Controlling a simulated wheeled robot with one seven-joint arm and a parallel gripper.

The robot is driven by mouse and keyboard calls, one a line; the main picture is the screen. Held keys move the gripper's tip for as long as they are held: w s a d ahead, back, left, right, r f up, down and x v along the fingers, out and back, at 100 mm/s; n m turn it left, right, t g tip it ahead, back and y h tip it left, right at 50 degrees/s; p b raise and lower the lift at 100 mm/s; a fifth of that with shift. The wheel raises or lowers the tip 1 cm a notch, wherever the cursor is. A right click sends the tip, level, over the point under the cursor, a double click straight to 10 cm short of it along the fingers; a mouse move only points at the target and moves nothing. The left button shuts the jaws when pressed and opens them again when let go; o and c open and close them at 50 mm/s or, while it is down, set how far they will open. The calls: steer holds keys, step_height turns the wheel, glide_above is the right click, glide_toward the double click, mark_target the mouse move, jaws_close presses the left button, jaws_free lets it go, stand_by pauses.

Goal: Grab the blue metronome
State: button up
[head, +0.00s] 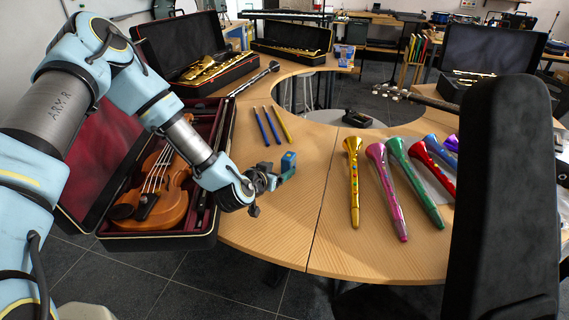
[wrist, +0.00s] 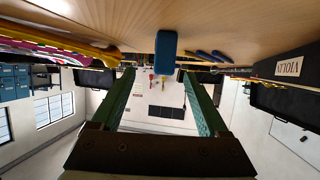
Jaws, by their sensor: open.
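The blue metronome (head: 289,158) is a small blue block on the wooden table, right by my gripper (head: 277,176) in the head view. In the wrist view, which looks upside down, the metronome (wrist: 166,52) stands against the table surface, just ahead of and between the tips of the two green fingers. My gripper (wrist: 160,74) is open, with a clear gap between its fingers. No contact with the metronome is visible. In the head view the gripper partly hides the metronome's lower part.
A violin (head: 160,190) lies in an open case (head: 206,235) left of my gripper. Several coloured recorder-like instruments, including a yellow one (head: 353,180), lie to the right. Bare table (head: 305,205) lies between. A large dark upright shape fills the right foreground.

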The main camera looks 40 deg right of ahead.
mark_target(285, 164)
steer(key=x, duration=0.2)
steer(key=shift+w+d+f, duration=0.15)
steer(key=shift+w+d, duration=0.05)
steer(key=shift+d, duration=0.1)
steer(key=p+x, duration=0.1)
steer(key=x, duration=0.1)
steer(key=p+x, duration=0.2)
steer(key=shift+w+d, duration=0.15)
steer(key=shift+w, duration=0.2)
steer(key=shift+w+d+f, duration=0.1)
steer(key=shift+d+f, duration=0.15)
jaws_close()
